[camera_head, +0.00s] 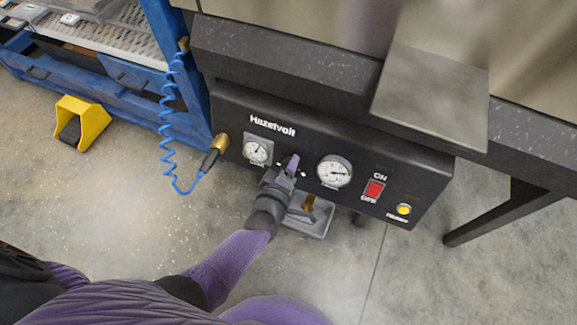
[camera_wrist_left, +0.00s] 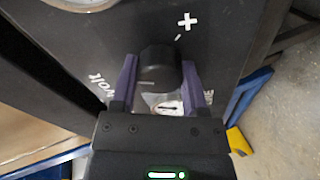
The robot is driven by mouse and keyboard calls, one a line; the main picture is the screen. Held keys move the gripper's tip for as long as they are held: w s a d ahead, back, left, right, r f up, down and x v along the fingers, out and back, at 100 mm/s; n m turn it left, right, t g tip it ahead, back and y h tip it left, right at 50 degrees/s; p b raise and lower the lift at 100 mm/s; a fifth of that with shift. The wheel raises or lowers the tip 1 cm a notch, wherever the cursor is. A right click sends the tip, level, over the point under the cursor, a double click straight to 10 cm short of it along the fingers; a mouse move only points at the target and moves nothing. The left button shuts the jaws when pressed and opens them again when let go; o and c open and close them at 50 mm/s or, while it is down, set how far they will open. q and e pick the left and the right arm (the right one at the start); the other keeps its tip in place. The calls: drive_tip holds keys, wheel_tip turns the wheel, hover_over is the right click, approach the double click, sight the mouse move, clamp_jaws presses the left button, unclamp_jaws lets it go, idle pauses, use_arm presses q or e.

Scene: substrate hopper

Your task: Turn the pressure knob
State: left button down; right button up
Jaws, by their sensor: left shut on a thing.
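The pressure knob (camera_wrist_left: 157,68) is a black round knob with a pale index line, on the front of the dark control panel (camera_head: 232,112). In the left wrist view it sits between the two purple fingers of my left gripper (camera_wrist_left: 160,82), which is shut on it. In the head view my left gripper (camera_head: 288,168) reaches the panel between two dial gauges and mostly hides the knob. A white plus mark (camera_wrist_left: 187,20) shows beside the knob. My right gripper is not in view.
A small gauge (camera_head: 257,151) and a larger gauge (camera_head: 334,171) flank the knob. A red switch (camera_head: 374,190) and a yellow button (camera_head: 404,209) are farther right. A blue coiled hose (camera_head: 167,130) hangs at left. A yellow pedal (camera_head: 83,120) stands on the floor.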

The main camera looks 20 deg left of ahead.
use_arm(q)
drive_tip(key=shift+m, duration=0.5)
drive_tip(key=shift+c, duration=0.5)
unclamp_jaws()
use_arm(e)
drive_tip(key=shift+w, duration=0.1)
use_arm(q)
drive_tip(key=shift+s, duration=0.1)
drive_tip(key=p+v, duration=0.5)
drive_tip(key=v, duration=0.4)
drive_tip(key=shift+s, duration=0.4)
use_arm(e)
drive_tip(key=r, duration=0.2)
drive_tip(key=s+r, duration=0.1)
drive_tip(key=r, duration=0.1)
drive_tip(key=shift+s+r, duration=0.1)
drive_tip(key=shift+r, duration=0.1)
use_arm(q)
drive_tip(key=shift+s, duration=0.1)
